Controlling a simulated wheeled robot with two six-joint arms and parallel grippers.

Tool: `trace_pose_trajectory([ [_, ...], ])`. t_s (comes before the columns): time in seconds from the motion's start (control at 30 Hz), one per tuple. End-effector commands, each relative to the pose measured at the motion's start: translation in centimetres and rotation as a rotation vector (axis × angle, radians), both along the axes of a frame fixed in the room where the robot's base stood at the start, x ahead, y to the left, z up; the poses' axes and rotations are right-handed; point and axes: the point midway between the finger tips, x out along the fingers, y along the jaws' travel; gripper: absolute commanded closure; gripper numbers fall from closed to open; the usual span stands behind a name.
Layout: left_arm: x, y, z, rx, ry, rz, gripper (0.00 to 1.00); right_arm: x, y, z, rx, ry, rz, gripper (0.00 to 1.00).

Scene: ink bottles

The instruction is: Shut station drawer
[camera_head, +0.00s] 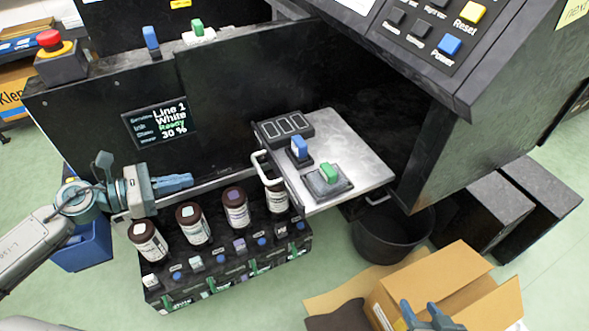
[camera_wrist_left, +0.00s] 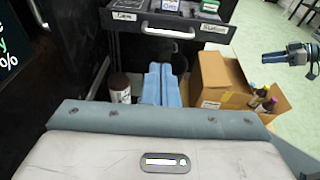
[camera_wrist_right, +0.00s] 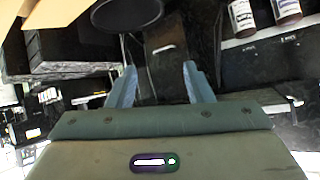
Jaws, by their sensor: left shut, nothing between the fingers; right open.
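The station drawer (camera_head: 350,150) stands pulled out beside the black station, with a metal top carrying a dark block, a blue switch and a green switch. Its white handle (camera_head: 262,168) is on its left side in the head view. The drawer's dark front (camera_wrist_left: 205,33) and handle (camera_wrist_left: 168,32) show ahead at the top of the left wrist view. My left gripper (camera_head: 190,182) is shut and empty, left of the handle and apart from it. My right gripper (camera_head: 430,316) is open and empty, low in front of the cardboard box; its fingers (camera_wrist_right: 160,84) show spread in the right wrist view.
A black rack (camera_head: 225,262) with several brown ink bottles stands below the left gripper and handle. A black bin (camera_head: 393,238) and an open cardboard box (camera_head: 440,283) are at the right. The control panel (camera_head: 440,38) overhangs at the upper right.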

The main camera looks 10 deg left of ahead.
Motion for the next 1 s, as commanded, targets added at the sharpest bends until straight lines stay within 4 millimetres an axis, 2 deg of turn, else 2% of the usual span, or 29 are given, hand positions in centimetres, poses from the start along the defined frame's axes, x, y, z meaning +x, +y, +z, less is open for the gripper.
trace_pose_trajectory([
  [0.17, -0.1, -0.8, 0.1, 0.016, -0.02, -0.023, 1.0, 0.3, 0.0, 0.8, 0.0, -0.029, -0.001, 0.53],
  [0.47, 1.3, -2.7, -0.4, 0.013, -0.018, -0.017, 1.0, 1.9, -0.3, 2.4, -0.007, -0.134, -0.011, 0.53],
  [1.0, 4.4, -7.0, -1.5, 0.009, -0.015, -0.016, 1.0, 1.2, -0.1, 1.6, -0.004, -0.081, -0.006, 0.53],
])
